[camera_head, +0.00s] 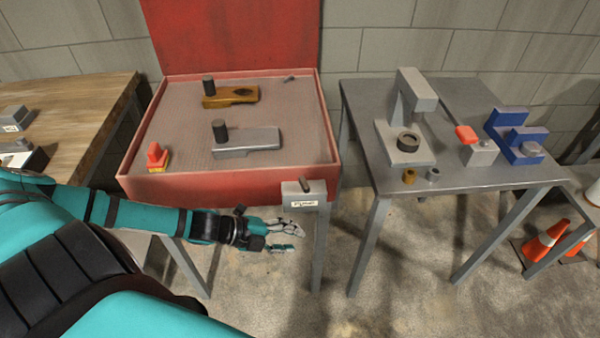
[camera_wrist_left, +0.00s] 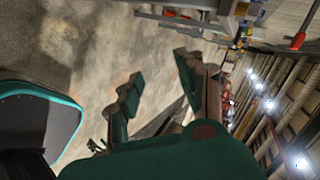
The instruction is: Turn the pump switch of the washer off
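The washer is a red basin (camera_head: 230,187) with its red lid (camera_head: 235,35) standing open. The pump switch (camera_head: 303,194) is a small grey box on the washer's front right corner, with a label reading PUMP and a short dark lever (camera_head: 305,185) on top. Which setting the lever is in, I cannot tell. My left gripper (camera_head: 287,237) is in front of the washer, just below and left of the switch box, apart from it. Its fingers are spread and empty; they also show apart in the left wrist view (camera_wrist_left: 160,90). My right gripper is not in view.
In the basin lie a brass part (camera_head: 230,97), a grey part (camera_head: 250,142) and a red-and-yellow item (camera_head: 157,158). A grey metal table (camera_head: 470,180) with several parts stands to the right. A wooden bench (camera_head: 75,95) is at left.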

